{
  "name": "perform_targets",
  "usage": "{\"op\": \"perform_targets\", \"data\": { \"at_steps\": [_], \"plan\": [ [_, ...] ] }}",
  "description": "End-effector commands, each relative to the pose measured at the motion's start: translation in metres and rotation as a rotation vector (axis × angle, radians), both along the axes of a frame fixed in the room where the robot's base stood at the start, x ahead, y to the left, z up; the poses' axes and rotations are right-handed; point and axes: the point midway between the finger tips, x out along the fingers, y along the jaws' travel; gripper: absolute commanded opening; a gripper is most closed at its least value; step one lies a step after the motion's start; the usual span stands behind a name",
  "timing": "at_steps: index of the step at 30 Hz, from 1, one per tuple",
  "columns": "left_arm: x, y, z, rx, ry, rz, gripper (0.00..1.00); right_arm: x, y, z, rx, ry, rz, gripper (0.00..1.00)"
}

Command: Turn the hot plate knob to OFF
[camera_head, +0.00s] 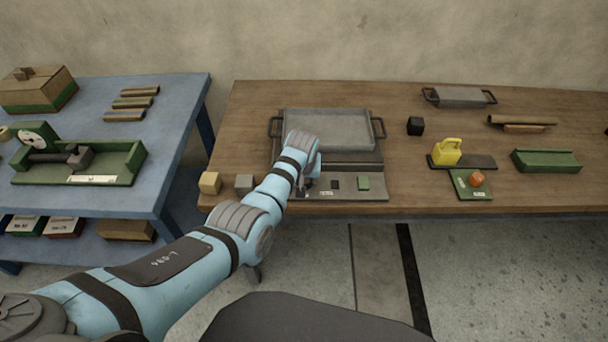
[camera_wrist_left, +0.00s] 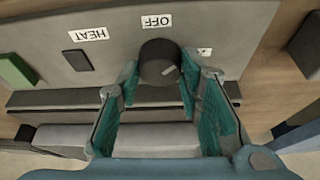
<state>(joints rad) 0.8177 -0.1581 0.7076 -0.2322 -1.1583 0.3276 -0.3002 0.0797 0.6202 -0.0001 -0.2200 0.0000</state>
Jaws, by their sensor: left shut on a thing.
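The hot plate (camera_head: 378,158) stands on the wooden table with a grey pan on top. Its front panel (camera_wrist_left: 240,20) carries a dark round knob (camera_wrist_left: 158,62), an OFF label (camera_wrist_left: 157,21) and a HEAT label (camera_wrist_left: 88,34). A small pale mark on the knob faces away from OFF, toward the lower right in the wrist view. My left gripper (camera_wrist_left: 167,82) has its fingertips on both sides of the knob and is shut on it. In the head view the left gripper (camera_head: 307,184) is at the panel's left part, where my arm mostly hides the knob.
The pan (camera_head: 330,128) has two side handles. A green square (camera_head: 363,183) and a dark square (camera_head: 336,184) are on the panel. A tan cube (camera_head: 209,182) and a grey cube (camera_head: 244,184) sit left of my wrist. A yellow weight (camera_head: 447,152) stands farther right.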

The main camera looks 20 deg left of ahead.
Motion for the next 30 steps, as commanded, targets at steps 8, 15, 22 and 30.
{"op": "perform_targets", "data": {
  "at_steps": [8,15,22,30],
  "plan": [
    [0.002,-0.003,-0.004,-0.001,-0.003,0.258,0.05,0.0,0.0,-0.022,0.0,0.0,0.0,0.0],
    [0.003,-0.003,-0.007,0.0,-0.004,0.484,0.05,0.0,0.0,-0.056,0.0,0.0,0.0,0.0],
    [0.003,-0.004,-0.009,0.0,-0.006,0.674,0.05,0.0,0.0,-0.099,0.0,0.0,0.0,0.0],
    [0.003,-0.004,-0.006,0.0,-0.003,0.814,0.05,0.0,0.0,-0.135,0.0,0.0,0.0,0.0]
  ]
}}
